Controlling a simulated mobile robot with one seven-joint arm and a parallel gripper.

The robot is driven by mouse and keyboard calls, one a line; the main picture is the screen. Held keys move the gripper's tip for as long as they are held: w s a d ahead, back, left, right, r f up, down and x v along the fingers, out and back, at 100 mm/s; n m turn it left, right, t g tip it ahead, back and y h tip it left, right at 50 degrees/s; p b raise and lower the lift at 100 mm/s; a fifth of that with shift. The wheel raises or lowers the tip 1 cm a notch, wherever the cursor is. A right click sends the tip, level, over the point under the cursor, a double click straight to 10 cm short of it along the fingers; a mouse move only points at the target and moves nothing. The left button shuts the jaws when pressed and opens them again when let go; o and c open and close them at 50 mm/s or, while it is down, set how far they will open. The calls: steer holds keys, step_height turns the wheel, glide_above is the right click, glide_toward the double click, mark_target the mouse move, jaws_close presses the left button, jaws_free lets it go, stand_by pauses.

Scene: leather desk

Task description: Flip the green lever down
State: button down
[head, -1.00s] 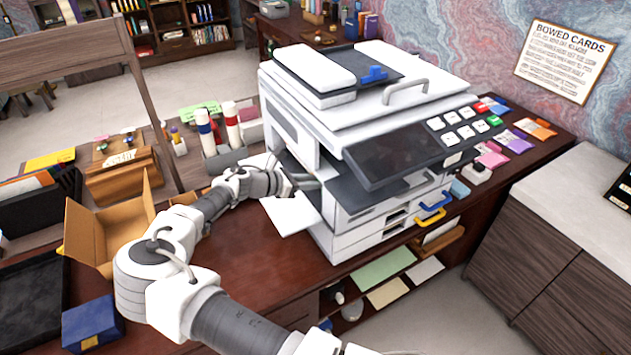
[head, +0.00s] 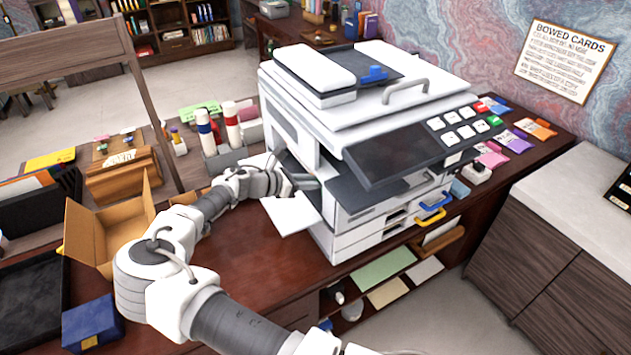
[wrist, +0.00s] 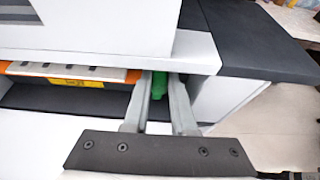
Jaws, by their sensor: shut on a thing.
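The green lever (wrist: 159,86) shows in the wrist view inside the opening in the printer's side. My gripper (wrist: 158,92) has its two grey fingers on either side of the lever and is shut on it. The lever's lower part is hidden between the fingers, so I cannot tell its full angle. In the head view my gripper (head: 296,184) reaches into the left side of the white printer (head: 300,120). The lever is hidden there.
Inside the opening, an orange part with a yellow label (wrist: 70,82) lies left of the fingers. An open cardboard box (head: 105,235), a grey holder with bottles (head: 225,160) and a blue box (head: 91,324) stand around my arm on the desk (head: 265,265).

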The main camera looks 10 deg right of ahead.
steer(key=shift+a+f, duration=0.1)
stand_by(0.5)
steer(key=h+b, duration=0.1)
steer(key=a+f+h+b, duration=0.1)
steer(key=b, duration=0.2)
steer(key=shift+s+a+f+t+h, duration=0.2)
steer(key=shift+a+t+h, duration=0.05)
steer(key=shift+t+h, duration=0.15)
steer(key=h+b, duration=0.1)
steer(key=a+h+b, duration=0.1)
steer(key=b, duration=0.1)
steer(key=shift+s+f+t+b, duration=0.15)
steer(key=shift+f+t+b, duration=0.15)
steer(key=shift+f+t, duration=0.1)
steer(key=shift+s+a+h+b, duration=0.1)
steer(key=shift+a+h+b, duration=0.05)
steer(key=shift+h+b, duration=0.3)
steer(key=c, duration=0.7)
jaws_free()
steer(key=b+v, duration=0.2)
steer(key=v, duration=1.5)
steer(key=shift+s+a+f+b, duration=0.1)
steer(key=shift+s+a+b, duration=0.1)
steer(key=shift+b, duration=0.2)
